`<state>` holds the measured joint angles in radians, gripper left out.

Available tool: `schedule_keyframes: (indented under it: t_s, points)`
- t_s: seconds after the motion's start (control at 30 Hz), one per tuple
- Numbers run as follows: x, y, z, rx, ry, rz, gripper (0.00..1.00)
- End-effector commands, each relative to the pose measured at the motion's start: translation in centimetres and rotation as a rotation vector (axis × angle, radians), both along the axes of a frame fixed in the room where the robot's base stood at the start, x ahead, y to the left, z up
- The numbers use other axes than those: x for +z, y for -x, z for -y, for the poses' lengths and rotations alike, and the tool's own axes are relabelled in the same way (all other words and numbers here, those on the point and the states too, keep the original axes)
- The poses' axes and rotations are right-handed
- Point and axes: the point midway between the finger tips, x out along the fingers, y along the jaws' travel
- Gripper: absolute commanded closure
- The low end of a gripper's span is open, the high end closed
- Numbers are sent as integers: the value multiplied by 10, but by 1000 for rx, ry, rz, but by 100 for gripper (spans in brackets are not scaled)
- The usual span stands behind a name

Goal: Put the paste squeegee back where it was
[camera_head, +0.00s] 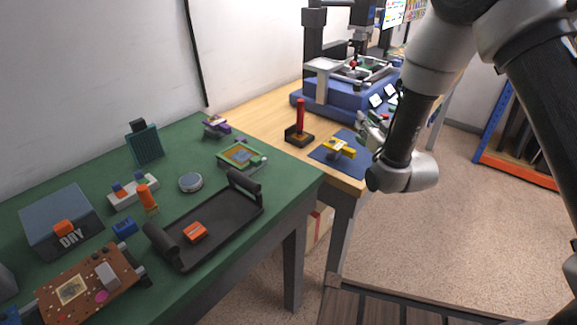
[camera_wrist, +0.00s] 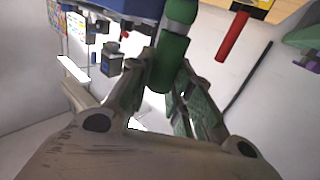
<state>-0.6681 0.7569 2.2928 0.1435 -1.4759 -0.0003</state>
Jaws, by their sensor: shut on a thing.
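My gripper (camera_head: 371,130) is at the right of the wooden table, above the blue mat's right side. In the wrist view its fingers (camera_wrist: 168,85) are closed around a green cylindrical handle (camera_wrist: 172,62), which I take to be the paste squeegee. The squeegee's far end is hidden or unclear, and in the head view it is mostly hidden by the fingers and arm. A red-handled tool (camera_head: 300,116) stands upright in a dark holder (camera_head: 298,137) to the left of my gripper; its red handle also shows in the wrist view (camera_wrist: 232,38).
A yellow piece (camera_head: 338,147) lies on the blue mat (camera_head: 322,155). A blue printing machine (camera_head: 318,106) stands behind. The green table (camera_head: 283,186) at left carries a black tray (camera_head: 222,226), a DRY box (camera_head: 60,222) and several small parts. Open floor (camera_head: 450,220) lies at right.

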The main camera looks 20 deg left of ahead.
Motion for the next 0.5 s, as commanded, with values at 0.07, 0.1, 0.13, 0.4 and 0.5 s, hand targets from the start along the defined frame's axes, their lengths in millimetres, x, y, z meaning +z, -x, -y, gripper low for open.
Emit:
schedule_keyframes:
  t_s: [0.07, 0.1, 0.13, 0.4, 0.5]
  points:
    - [18, 24, -53, 96, -2, 5, 100]
    - [27, 37, -76, 140, -2, 6, 100]
    - [32, 46, -92, 172, 0, 5, 100]
    - [67, 116, -181, 359, 6, 9, 100]
    - [68, 126, -192, 385, 10, 7, 100]
